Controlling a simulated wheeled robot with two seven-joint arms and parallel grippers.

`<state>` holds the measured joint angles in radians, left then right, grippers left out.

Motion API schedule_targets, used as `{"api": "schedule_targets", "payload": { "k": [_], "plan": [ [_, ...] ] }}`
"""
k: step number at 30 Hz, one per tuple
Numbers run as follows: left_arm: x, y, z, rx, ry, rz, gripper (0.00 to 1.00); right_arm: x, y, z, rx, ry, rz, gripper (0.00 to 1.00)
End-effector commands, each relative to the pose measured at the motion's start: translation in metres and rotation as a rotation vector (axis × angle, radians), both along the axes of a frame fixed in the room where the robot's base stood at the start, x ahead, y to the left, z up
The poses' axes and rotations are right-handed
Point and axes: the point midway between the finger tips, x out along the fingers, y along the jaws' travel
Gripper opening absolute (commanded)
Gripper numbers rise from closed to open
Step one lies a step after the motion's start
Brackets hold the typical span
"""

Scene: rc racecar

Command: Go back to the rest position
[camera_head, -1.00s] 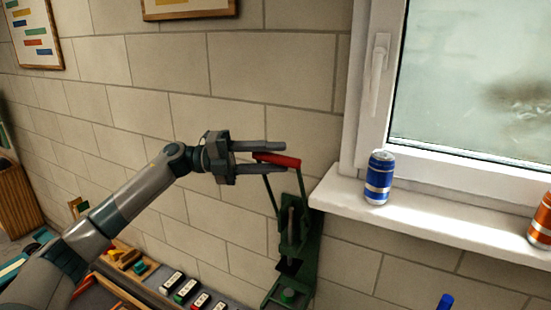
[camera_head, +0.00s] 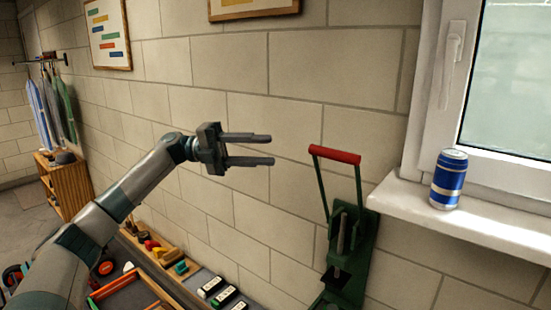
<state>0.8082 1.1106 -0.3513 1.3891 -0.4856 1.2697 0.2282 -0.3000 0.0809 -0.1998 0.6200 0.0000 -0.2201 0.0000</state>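My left gripper (camera_head: 271,149) is raised in front of the tiled wall in the head view. Its two fingers are parallel and apart, with nothing between them. A green lever press (camera_head: 347,250) with a red handle (camera_head: 334,154) stands to the right of the gripper. A clear gap separates the fingertips from the handle. The lever is up. My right gripper is not in view.
A blue can (camera_head: 449,179) stands on the white windowsill (camera_head: 480,222) at the right. Below the gripper, a workbench holds several small black-and-white items (camera_head: 223,296) and tools. A wooden cabinet (camera_head: 66,187) stands at the far left, with open floor beside it.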

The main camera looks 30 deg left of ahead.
Motion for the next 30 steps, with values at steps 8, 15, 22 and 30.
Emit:
{"api": "schedule_targets", "payload": {
  "k": [8, 15, 22, 30],
  "plan": [
    [-0.002, 0.005, 0.0, 0.0, -0.001, -0.001, 0.37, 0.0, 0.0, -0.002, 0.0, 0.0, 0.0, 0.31],
    [-0.002, 0.005, 0.0, 0.0, 0.0, -0.001, 0.37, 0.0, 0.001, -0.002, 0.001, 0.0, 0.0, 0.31],
    [-0.001, 0.005, -0.002, -0.004, 0.002, 0.001, 0.37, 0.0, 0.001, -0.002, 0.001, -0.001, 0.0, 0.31],
    [0.039, 0.006, -0.046, -0.141, 0.083, 0.084, 0.37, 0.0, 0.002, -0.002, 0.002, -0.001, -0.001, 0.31]
  ]
}}
